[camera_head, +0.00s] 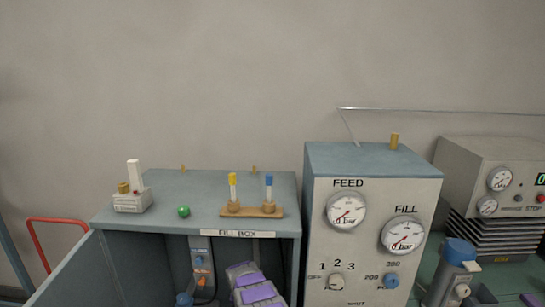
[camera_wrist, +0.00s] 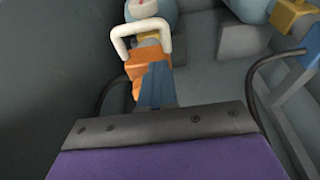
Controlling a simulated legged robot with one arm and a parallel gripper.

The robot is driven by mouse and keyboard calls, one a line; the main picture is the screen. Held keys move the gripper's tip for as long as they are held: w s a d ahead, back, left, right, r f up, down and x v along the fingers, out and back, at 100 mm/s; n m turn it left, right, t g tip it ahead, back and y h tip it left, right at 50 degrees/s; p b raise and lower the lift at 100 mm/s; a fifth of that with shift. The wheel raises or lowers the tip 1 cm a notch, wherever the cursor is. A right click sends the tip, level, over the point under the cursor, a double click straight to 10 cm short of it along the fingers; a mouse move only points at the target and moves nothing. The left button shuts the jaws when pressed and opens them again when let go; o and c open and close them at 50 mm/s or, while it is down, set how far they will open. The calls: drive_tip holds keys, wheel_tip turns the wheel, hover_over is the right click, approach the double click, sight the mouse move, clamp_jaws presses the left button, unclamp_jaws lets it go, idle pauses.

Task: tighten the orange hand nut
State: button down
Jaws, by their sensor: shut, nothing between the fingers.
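An orange part (camera_wrist: 148,70), which looks like the hand nut, is near the top centre of the wrist view. Below a white loop-shaped bar (camera_wrist: 140,33), it sits in front of a pale blue rounded body (camera_wrist: 150,10). My gripper (camera_wrist: 158,68) has its blue fingers together, empty, with the tips in front of the orange part and hiding some of it. I cannot tell whether they touch. In the head view, a small orange spot (camera_head: 201,281) shows inside the open fill box (camera_head: 110,215), left of my purple-and-grey arm.
The box walls are close around my gripper. A dark hose (camera_wrist: 260,75) and a yellow-and-blue fitting (camera_wrist: 292,18) lie to the right. On the box top are a green ball (camera_head: 183,211) and a wooden rack (camera_head: 252,212). The gauge panel (camera_head: 375,185) stands to the right.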

drive_tip(key=shift+d+r+p, duration=0.25)
drive_tip(key=shift+d+p, duration=0.1)
drive_tip(key=shift+d, duration=0.25)
drive_tip(key=shift+s+d+p, duration=0.1)
drive_tip(key=shift+d+p, duration=0.3)
drive_tip(key=shift+d, duration=0.9)
drive_tip(key=shift+s+d+p, duration=0.1)
drive_tip(key=shift+s+p, duration=0.05)
drive_tip(key=shift+p, duration=0.2)
drive_tip(key=v, duration=0.3)
drive_tip(key=w+p+v, duration=0.1)
drive_tip(key=v, duration=0.1)
drive_tip(key=shift+r, duration=0.45)
